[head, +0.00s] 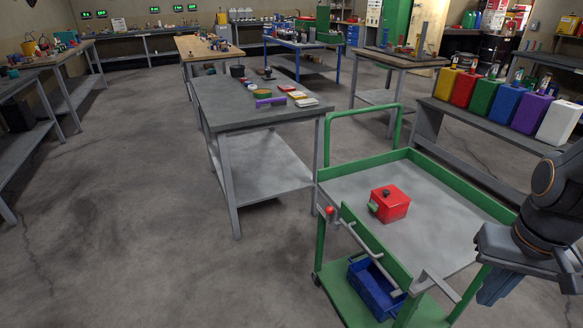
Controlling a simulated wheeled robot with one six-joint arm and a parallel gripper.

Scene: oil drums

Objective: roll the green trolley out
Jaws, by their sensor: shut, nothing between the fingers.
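The green trolley (462,182) stands at the lower right in the head view. It has green rims, a grey top tray, a green hoop handle at its far end and a lower shelf. A grey bar with a red knob (330,210) runs along its near left side. A red box (390,202) with a black knob and a green part sits on the top tray. A blue crate (376,289) is on the lower shelf. My gripper (497,287) is shut and empty at the trolley's near right corner; I cannot tell whether it touches the trolley.
A grey table (240,110) with small items stands close behind the trolley's left side. A bench (428,121) with several coloured canisters runs along the right. Open concrete floor (130,230) lies to the left. More worktables stand farther back.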

